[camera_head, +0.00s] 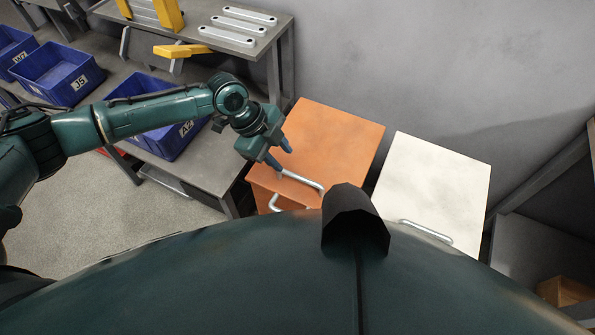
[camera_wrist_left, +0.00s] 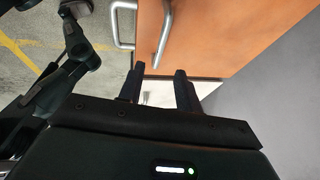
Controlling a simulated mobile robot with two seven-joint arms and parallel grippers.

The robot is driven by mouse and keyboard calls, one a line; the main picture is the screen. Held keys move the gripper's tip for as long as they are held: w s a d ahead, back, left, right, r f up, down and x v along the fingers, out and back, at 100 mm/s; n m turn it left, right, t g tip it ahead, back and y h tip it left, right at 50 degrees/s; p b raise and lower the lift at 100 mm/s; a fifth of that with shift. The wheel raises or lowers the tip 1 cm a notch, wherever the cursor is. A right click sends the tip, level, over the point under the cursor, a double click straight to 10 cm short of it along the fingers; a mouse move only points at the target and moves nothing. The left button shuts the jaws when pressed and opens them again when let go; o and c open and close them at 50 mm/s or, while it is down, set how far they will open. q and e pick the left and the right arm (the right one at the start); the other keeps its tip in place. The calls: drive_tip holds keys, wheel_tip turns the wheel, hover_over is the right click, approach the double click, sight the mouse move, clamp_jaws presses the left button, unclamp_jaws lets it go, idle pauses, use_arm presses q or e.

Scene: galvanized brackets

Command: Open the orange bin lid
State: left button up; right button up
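The orange bin (camera_head: 335,135) has a flat orange lid that lies closed. A silver bar handle (camera_head: 302,181) runs along the lid's near edge; it also shows in the left wrist view (camera_wrist_left: 163,42). A second silver handle (camera_wrist_left: 122,25) is on the bin's front face. My left gripper (camera_head: 281,157) is open and empty, above the lid's near left part by the handle's left end. In the left wrist view its two fingers (camera_wrist_left: 158,76) are apart, with the handle ahead of the gap between them. Contact is not visible. My right gripper is not in view.
A white-lidded bin (camera_head: 435,180) with its own handle stands close to the right. A grey workbench (camera_head: 205,165) with a blue crate (camera_head: 165,135) is at the left. A grey wall (camera_head: 440,70) rises behind. Part of my own body covers the foreground.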

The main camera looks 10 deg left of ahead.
use_arm(q)
hover_over(296, 172)
drive_tip(key=s, duration=0.4)
drive_tip(key=f, duration=0.7)
drive_tip(key=shift+s+d+f+b, duration=0.15)
drive_tip(key=shift+d+f+b, duration=0.15)
drive_tip(key=shift+f, duration=0.05)
clamp_jaws()
